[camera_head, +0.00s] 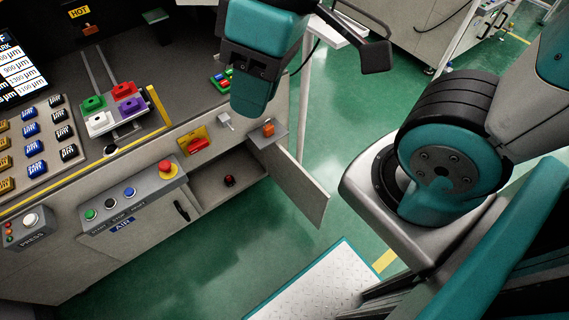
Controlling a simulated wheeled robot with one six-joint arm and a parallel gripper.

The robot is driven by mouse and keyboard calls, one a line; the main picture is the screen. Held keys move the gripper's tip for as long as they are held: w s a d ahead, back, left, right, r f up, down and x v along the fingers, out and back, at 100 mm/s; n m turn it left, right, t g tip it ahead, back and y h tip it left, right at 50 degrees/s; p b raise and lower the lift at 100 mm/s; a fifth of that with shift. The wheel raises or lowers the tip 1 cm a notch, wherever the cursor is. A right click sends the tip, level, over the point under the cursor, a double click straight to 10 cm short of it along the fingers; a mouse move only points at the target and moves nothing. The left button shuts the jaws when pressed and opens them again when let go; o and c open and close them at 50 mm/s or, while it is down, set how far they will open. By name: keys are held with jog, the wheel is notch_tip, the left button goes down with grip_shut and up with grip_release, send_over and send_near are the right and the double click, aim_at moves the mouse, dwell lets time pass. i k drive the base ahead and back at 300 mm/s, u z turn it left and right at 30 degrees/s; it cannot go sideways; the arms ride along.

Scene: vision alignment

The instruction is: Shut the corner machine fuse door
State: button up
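The fuse door (291,184) is a flat grey panel at the right corner of the machine. It stands open, swung out from the machine front over the green floor. The teal and dark grey end of my arm, with my gripper (252,100), hangs at the top centre, above the machine's corner and apart from the door. Its fingers cannot be made out clearly, so I cannot tell whether it is open or shut.
A red emergency button (166,168) and a red switch on a yellow plate (197,144) sit left of the compartment. An orange button (268,129) stands on the corner ledge above the door. Green floor (345,140) is clear to the door's right; a metal plate (318,285) lies below.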

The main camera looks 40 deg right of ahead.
aim_at(311, 198)
jog(key=u, duration=3.45)
jog(key=k, duration=2.2)
jog(key=z, duration=1.8)
jog(key=k, duration=0.5)
jog(key=z, duration=0.4)
